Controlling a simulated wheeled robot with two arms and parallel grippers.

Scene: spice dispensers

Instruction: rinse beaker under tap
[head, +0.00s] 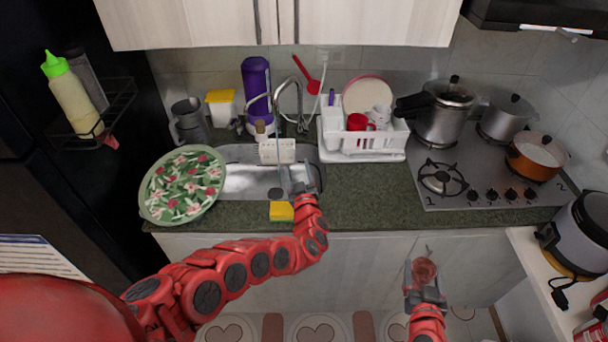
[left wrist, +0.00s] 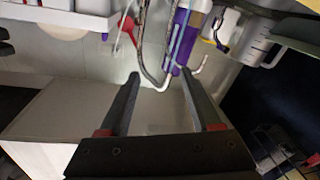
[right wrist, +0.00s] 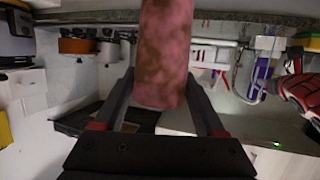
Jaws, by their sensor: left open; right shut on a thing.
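The silver curved tap (head: 291,92) rises behind the sink (head: 240,182). My left gripper (head: 296,176) is open and empty over the sink's right side, in front of the tap. In the left wrist view the tap (left wrist: 143,50) shows beyond and between the open fingers; I cannot tell if they touch it. A thin pale blue strip hangs near the tap; I cannot tell whether it is water. My right gripper (head: 425,288) is shut on the reddish, mottled beaker (head: 424,269), in front of the cabinet and away from the sink. The beaker (right wrist: 164,55) fills the space between the fingers.
A floral plate (head: 183,186) leans over the sink's left side. A yellow sponge (head: 281,211) lies at the counter's front edge. A white dish rack (head: 362,144) stands right of the tap, then the stove (head: 482,180) with pots.

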